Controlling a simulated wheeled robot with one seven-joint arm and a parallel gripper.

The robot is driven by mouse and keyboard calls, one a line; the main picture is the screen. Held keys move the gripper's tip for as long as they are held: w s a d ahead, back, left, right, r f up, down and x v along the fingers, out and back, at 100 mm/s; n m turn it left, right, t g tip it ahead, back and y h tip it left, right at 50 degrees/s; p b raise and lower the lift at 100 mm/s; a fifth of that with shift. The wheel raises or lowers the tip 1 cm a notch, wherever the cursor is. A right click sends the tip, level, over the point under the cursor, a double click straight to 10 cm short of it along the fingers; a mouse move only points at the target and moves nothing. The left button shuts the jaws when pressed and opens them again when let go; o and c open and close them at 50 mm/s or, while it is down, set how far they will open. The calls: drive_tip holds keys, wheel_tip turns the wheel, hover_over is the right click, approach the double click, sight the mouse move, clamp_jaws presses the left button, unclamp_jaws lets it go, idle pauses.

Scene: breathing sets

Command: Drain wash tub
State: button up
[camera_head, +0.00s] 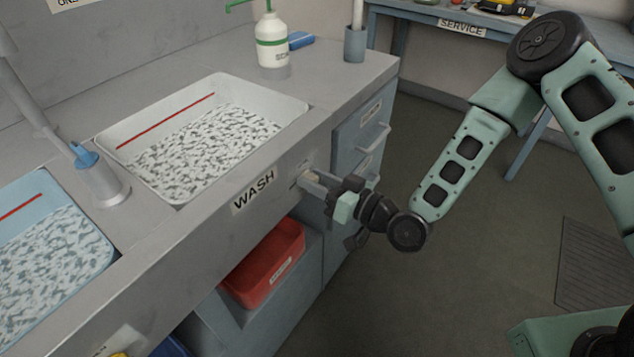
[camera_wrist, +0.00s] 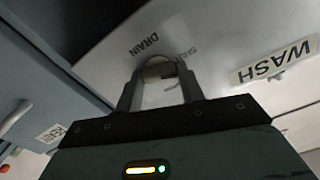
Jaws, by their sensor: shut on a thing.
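The wash tub (camera_head: 203,140) is a white basin set in the grey counter, holding mottled grey-white liquid. A red line runs along its far wall, above the liquid. The WASH label (camera_head: 255,191) is on the counter's front panel and also shows in the wrist view (camera_wrist: 277,60). My gripper (camera_head: 318,181) is at this panel, right of the label, shut on a small pale drain handle (camera_head: 311,176). In the wrist view my fingers (camera_wrist: 158,78) stand either side of it. The words DRAIN and SHUT show beside it; the handle's exact angle is hard to tell.
A second, blue tub (camera_head: 50,265) sits at left, with a faucet (camera_head: 105,180) between the tubs. A red bin (camera_head: 262,262) is on the shelf below. Blue-grey drawers (camera_head: 358,145) with handles stand right of my gripper. The floor at right is open.

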drive_tip(key=shift+m+b, duration=0.4)
drive_tip(key=shift+m, duration=1.7)
drive_tip(key=o, duration=1)
drive_tip(key=p+v, duration=0.2)
drive_tip(key=v, duration=1.5)
drive_tip(key=shift+d, duration=0.2)
drive_tip(key=shift+s+f, duration=0.1)
